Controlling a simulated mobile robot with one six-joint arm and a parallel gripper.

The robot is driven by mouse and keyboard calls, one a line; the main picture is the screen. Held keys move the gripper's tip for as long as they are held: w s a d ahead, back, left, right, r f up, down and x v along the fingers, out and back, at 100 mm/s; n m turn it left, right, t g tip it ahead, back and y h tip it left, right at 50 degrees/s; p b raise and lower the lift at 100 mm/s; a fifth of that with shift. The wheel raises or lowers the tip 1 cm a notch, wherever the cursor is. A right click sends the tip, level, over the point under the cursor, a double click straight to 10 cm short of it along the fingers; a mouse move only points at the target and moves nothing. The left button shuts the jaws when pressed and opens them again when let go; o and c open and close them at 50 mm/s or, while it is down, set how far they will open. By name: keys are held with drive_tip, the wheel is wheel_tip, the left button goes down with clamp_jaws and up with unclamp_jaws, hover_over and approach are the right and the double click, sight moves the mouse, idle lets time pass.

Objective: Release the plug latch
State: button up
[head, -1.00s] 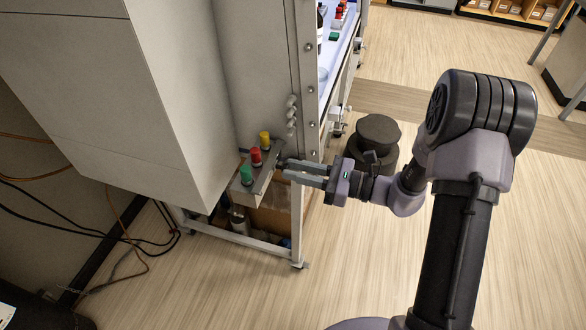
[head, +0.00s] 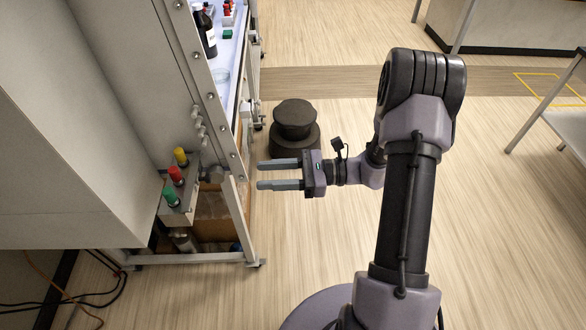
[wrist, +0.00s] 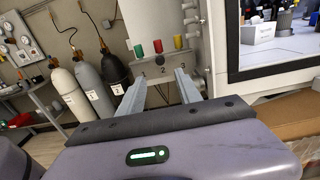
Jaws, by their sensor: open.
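A small shelf (head: 178,203) on the side of the cabinet carries a green-capped piece (head: 170,196), a red one (head: 176,175) and a yellow one (head: 181,156). A dark grey round knob (head: 212,173) sits at the shelf's outer side; in the wrist view the knob (wrist: 160,61) shows between and beyond my fingers. I cannot tell which part is the plug latch. My gripper (head: 261,175) is open and empty, its two fingers pointing at the knob with a clear gap before it. In the wrist view, the shelf face (wrist: 163,84) bears the numbers 1, 2 and 3.
The glass-fronted cabinet frame (head: 216,100) rises beside the shelf. A dark round stool-like object (head: 295,125) stands on the floor behind my gripper. Several gas cylinders (wrist: 90,80) stand at left in the wrist view. The floor right of my arm is clear.

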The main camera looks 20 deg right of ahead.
drive_tip(key=v, duration=0.6)
drive_tip(key=shift+p, duration=0.3)
drive_tip(key=s+a+r+n+g+h+b, duration=0.3)
drive_tip(key=s+a+r+n+g+h, duration=0.4)
drive_tip(key=s+a+n+h, duration=0.3)
drive_tip(key=s+r+n+t+h+b, duration=0.1)
drive_tip(key=s+r+n+t+h, duration=0.3)
drive_tip(key=s+n+t+h, duration=0.1)
drive_tip(key=s+n+t, duration=0.1)
drive_tip(key=n, duration=0.1)
drive_tip(key=shift+d+n+t, duration=0.25)
drive_tip(key=shift+n+t, duration=0.05)
